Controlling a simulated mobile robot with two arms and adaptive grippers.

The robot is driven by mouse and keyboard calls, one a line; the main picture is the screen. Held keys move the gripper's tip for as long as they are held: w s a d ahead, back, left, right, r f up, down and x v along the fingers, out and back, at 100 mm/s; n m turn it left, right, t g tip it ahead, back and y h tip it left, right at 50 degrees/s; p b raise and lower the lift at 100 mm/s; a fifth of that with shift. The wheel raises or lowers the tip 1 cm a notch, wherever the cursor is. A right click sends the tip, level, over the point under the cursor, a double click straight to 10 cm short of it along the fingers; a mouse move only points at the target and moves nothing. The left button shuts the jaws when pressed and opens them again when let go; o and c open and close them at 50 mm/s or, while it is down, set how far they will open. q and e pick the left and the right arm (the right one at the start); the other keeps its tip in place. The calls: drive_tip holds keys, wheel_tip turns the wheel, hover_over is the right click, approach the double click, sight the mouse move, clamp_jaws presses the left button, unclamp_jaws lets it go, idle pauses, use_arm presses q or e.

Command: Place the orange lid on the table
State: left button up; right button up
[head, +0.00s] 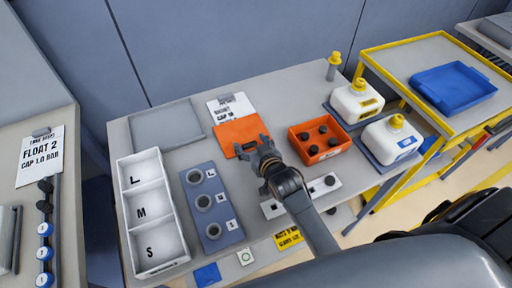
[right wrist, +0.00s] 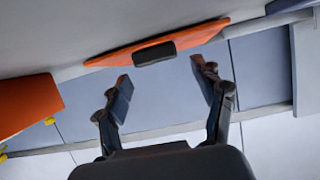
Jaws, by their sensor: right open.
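My left gripper is not in view.
An orange bin (head: 320,155) with several dark caps stands right of the gripper. A grey mat (head: 165,125), a white tray marked L, M, S (head: 153,183) and a blue-grey holder (head: 211,180) are to the left. White jugs (head: 356,103) stand at the right.

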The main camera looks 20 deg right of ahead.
drive_tip(key=shift+r, duration=0.7)
drive_tip(key=b+v, duration=0.1)
drive_tip(key=v, duration=0.9)
drive_tip(key=shift+s, duration=0.45)
drive_tip(key=shift+s+r, duration=0.25)
drive_tip(key=shift+s, duration=0.2)
